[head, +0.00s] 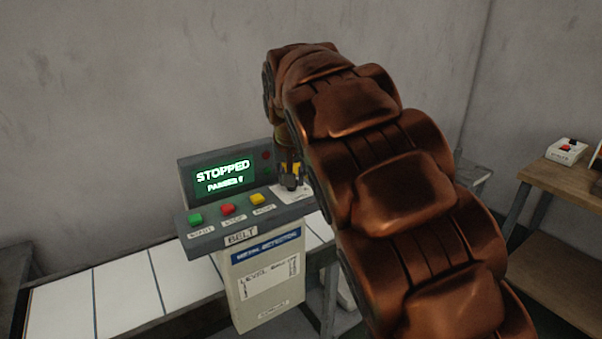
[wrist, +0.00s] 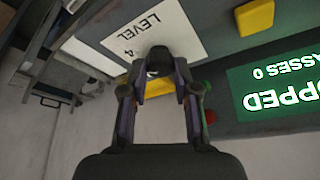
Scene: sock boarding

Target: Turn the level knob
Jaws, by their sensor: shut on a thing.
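The level knob (wrist: 155,53) is a dark round knob beside a white label (wrist: 135,35) reading LEVEL, with a 4 visible. In the wrist view my gripper (wrist: 160,84) has its two fingers on either side of the knob and is shut on it. In the head view my gripper (head: 288,165) reaches down to the right end of the grey control panel (head: 236,215), above the white label (head: 297,194). My arm and fingers hide most of the knob there, and its pointer cannot be read.
A green screen (head: 223,174) reads STOPPED, with smaller text below. Green (head: 196,219), red (head: 227,210) and yellow (head: 258,199) buttons line the panel. A white tiled belt (head: 120,290) runs below. A wooden table (head: 560,180) with a small button box (head: 567,151) stands right.

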